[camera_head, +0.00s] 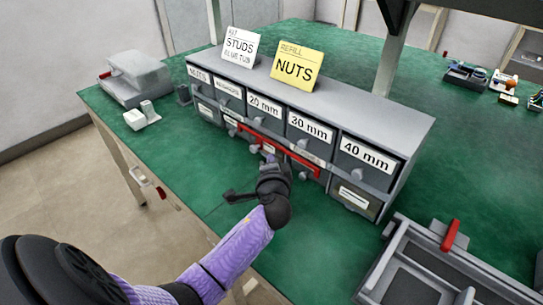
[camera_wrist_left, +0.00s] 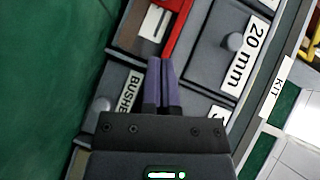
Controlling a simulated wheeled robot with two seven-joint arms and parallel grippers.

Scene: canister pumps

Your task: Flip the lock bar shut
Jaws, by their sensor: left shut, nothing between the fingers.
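The red lock bar (camera_head: 301,158) lies slantwise across the front of the grey drawer cabinet (camera_head: 385,113), between the upper and lower drawer rows. It also shows in the left wrist view (camera_wrist_left: 177,28). My left gripper (camera_head: 269,159) is in front of the cabinet, close to the bar. Its two purple fingers (camera_wrist_left: 161,64) are together and empty, with their tips just beside the red edge in the left wrist view. I cannot tell whether they touch it. The gripper hides part of the lower drawers. My right gripper is not in view.
A white STUDS sign (camera_head: 240,46) and a yellow NUTS sign (camera_head: 297,66) stand on the cabinet. A grey tray with a red handle (camera_head: 450,236) sits at lower right. A grey device (camera_head: 137,78) stands at left.

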